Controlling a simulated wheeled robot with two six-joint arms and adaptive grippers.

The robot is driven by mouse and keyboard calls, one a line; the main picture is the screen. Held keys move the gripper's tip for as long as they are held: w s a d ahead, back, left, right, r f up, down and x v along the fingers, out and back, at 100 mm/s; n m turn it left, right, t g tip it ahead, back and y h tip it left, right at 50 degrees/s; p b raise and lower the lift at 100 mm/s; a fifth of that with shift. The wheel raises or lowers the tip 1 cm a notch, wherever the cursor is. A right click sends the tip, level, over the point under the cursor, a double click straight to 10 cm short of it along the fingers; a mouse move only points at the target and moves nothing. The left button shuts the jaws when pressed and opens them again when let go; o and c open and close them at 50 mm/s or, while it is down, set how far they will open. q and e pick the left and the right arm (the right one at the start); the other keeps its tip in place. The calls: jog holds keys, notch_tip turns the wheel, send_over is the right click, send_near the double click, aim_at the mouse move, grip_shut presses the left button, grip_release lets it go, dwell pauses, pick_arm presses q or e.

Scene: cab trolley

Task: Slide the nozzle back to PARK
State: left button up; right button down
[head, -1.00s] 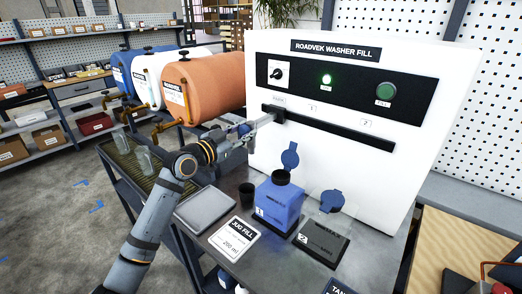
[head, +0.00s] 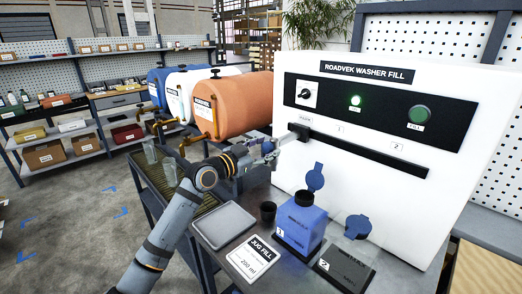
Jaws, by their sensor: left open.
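The nozzle (head: 287,138) is a pale spout on a black block at the left end of the dark rail (head: 370,156), just below the PARK label (head: 305,120). The rail runs across the white washer-fill panel (head: 440,190), past labels 1 and 2. My left gripper (head: 270,150) is open, just left of and slightly below the nozzle tip. I cannot tell whether they touch. My right gripper is not in view.
Below the panel stand a blue jug (head: 301,222) at place 1, a dark base marked 2 (head: 345,264), a black cup (head: 267,213), a grey tray (head: 223,225) and a JUG FILL card (head: 254,261). Orange, white and blue tanks stand behind my left arm.

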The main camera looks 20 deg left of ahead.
pick_arm(q)
jog(key=v, duration=0.6)
jog(key=shift+w+a, duration=0.1)
jog(key=shift+a, duration=0.2)
jog(key=shift+s, duration=0.55)
